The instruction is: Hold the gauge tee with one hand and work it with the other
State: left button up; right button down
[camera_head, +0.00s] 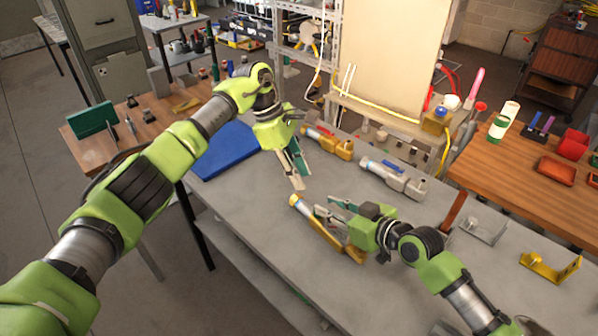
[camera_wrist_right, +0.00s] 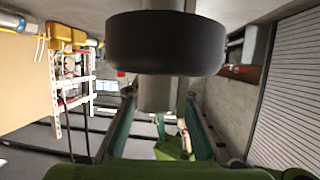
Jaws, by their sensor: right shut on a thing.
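A brass-coloured fitting with a blue-and-white end (camera_head: 298,205) lies slanted along the front of the grey bench; I take it for the gauge tee. My right gripper (camera_head: 322,207) is at it and shut on it, its fingers pointing left and covering part of it. In the right wrist view a dark round part and a grey cylinder (camera_wrist_right: 158,93) show between the teal fingers (camera_wrist_right: 160,125); I cannot tell whether they belong to the tee. My left gripper (camera_head: 302,180) hangs just above the tee's blue-and-white end, fingers down, tips apart, holding nothing visible.
Another brass fitting (camera_head: 328,142) and a grey one (camera_head: 393,179) lie behind on the bench. A blue mat (camera_head: 222,152) is at left. A grey bracket (camera_head: 485,230) and a yellow bracket (camera_head: 550,268) stand at right. The bench front (camera_head: 262,225) is clear.

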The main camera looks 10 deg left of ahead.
dwell(0.4)
pick_arm(q)
jog(key=n+t+h, duration=0.1)
jog(key=n+h, duration=0.1)
jog(key=h, duration=0.3)
send_over(311, 218)
jog(key=s+a, duration=0.1)
jog(key=a, duration=0.1)
notch_tip(311, 218, down, 6)
jog(key=s+a+f+n+t+h, duration=0.1)
jog(key=s+a+n+t+h, duration=0.3)
jog(key=a, duration=0.4)
jog(key=shift+t+y, duration=0.5)
jog(key=shift+y, duration=0.2)
jog(key=x, duration=1.2)
jog(key=shift+w+a+f, duration=0.1)
jog(key=shift+w+f, duration=0.05)
jog(key=shift+w, duration=0.15)
grip_shut()
